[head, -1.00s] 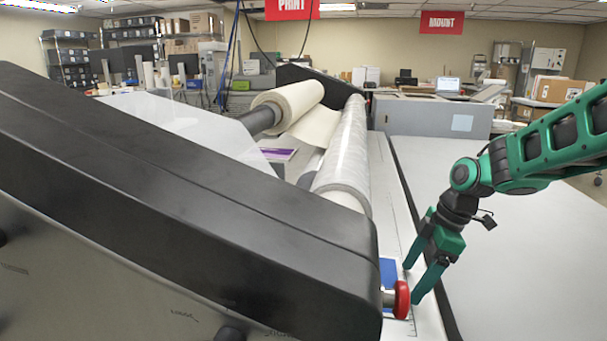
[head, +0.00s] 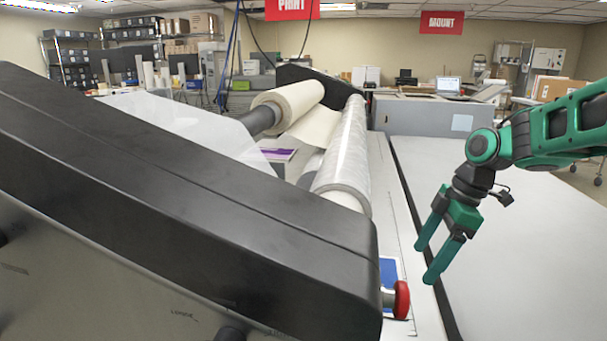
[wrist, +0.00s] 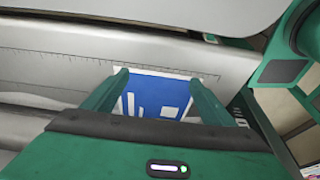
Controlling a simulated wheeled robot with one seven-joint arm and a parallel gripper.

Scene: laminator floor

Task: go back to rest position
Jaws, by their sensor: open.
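My gripper (head: 424,264) is green, open and empty in the head view. It points down to the right of the red knob (head: 402,300) on the laminator's black end housing (head: 300,235), apart from it. A blue and white card (head: 390,270) lies on the laminator bed beside the knob, partly hidden by the housing. In the wrist view the same card (wrist: 155,97) shows between my open fingers (wrist: 157,90), beyond them on the ruled bed.
The laminator's clear-wrapped roller (head: 343,160) and cream roll (head: 288,105) run away behind the housing. A grey table surface (head: 520,250) lies under my arm on the right and is bare. A grey cabinet (head: 430,116) stands at the far end.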

